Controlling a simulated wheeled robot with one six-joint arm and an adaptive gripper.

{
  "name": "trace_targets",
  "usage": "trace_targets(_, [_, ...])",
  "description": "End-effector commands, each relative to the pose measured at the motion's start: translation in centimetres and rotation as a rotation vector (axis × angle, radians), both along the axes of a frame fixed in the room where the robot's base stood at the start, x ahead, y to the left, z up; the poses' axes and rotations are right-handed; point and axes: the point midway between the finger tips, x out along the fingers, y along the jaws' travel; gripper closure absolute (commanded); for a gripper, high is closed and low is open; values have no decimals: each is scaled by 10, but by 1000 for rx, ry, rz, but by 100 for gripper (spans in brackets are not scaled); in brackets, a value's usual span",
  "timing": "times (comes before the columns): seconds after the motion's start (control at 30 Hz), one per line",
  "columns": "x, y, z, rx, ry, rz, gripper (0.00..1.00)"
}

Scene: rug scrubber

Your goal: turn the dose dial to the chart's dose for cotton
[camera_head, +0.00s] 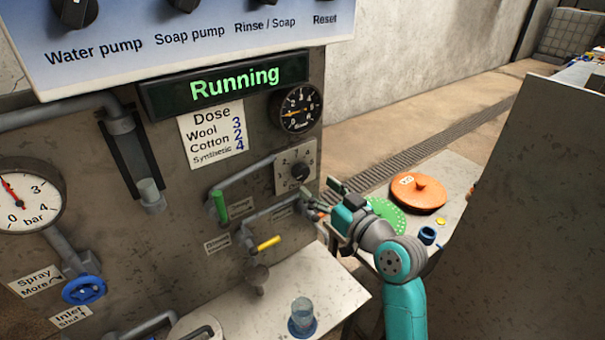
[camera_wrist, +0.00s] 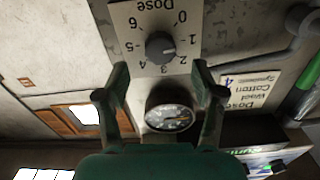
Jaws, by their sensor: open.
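The dose dial (camera_head: 299,172) is a dark round knob on a pale numbered plate on the machine's front. In the wrist view the dial (camera_wrist: 160,46) and its plate appear upside down, with numbers from 0 to 6 around the knob. I cannot tell the exact setting; the knob's mark seems to face the 1–2 side. The dose chart (camera_head: 212,134) reads Wool 3, Cotton 2, Synthetic 4. My gripper (camera_head: 326,194) is open and empty, just right of and below the dial. In the wrist view its fingertips (camera_wrist: 159,72) are spread, with the knob beyond the gap between them.
A pressure gauge (camera_head: 297,108) sits above the dial. A green-handled lever (camera_head: 219,206) and a yellow-handled lever (camera_head: 268,243) project nearby on the left. A side table holds an orange lidded disc (camera_head: 418,193) and a green disc (camera_head: 388,215). The display (camera_head: 235,79) reads Running.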

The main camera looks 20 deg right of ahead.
Motion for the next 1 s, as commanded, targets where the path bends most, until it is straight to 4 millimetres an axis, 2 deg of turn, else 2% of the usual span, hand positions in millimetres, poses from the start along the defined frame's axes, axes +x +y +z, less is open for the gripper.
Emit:
trace_targets(0.2, [37, 13, 0, 0, 1, 1, 32])
trace_targets(0.4, [58, 19, 0, 1, 0, 0, 32])
trace_targets(0.8, [65, 21, 0, 1, 0, -1, 32])
trace_targets(0.83, [65, 21, 0, 1, 0, -1, 35])
trace_targets(1.0, [65, 21, 0, 1, 0, -1, 77])
